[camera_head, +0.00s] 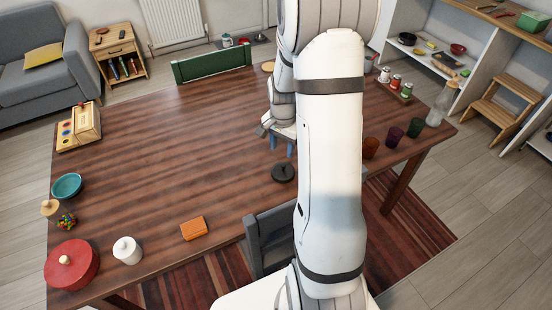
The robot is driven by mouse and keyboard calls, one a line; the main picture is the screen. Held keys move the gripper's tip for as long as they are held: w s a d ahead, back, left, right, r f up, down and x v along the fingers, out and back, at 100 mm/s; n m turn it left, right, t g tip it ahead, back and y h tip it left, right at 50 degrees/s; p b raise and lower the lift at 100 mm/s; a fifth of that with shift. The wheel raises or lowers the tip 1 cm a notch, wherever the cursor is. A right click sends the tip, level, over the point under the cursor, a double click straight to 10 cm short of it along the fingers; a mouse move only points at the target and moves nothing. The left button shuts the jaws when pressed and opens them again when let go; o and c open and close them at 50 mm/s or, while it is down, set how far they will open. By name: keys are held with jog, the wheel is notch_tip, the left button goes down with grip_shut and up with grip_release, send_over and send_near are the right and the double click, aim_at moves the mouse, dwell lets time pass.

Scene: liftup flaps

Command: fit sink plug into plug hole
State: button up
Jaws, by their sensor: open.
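A small black round piece (283,172) with a raised middle sits on the wooden table (200,140), left of my arm. It looks like the sink plug; I cannot tell whether a plug hole lies under it. No separate plug hole shows clearly. My gripper (281,144) is open, just beyond the black piece in the picture and apart from it, with its bluish fingers pointing down. Nothing shows between the fingers. My arm hides part of the table to the right.
An orange block (194,228), a white lidded pot (127,250), a red round lidded pot (71,264) and a teal bowl (67,186) stand at the left and front. Coloured cups (393,137) stand at the right. A grey chair (270,240) is at the near edge. The table's middle left is clear.

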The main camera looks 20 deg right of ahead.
jog(key=m, duration=0.1)
send_over(283, 165)
jog(key=f, duration=0.6)
jog(key=shift+s+d+p, duration=0.2)
jog(key=shift+d+p, duration=0.05)
jog(key=shift+p, duration=0.1)
jog(key=shift+w+a+f+p, duration=0.1)
jog(key=shift+f+p, duration=0.2)
jog(key=shift+f, duration=0.9)
jog(key=shift+w+a+f+p, duration=0.1)
jog(key=shift+f+p, duration=0.2)
jog(key=shift+f, duration=0.9)
jog(key=shift+c, duration=0.4)
grip_shut()
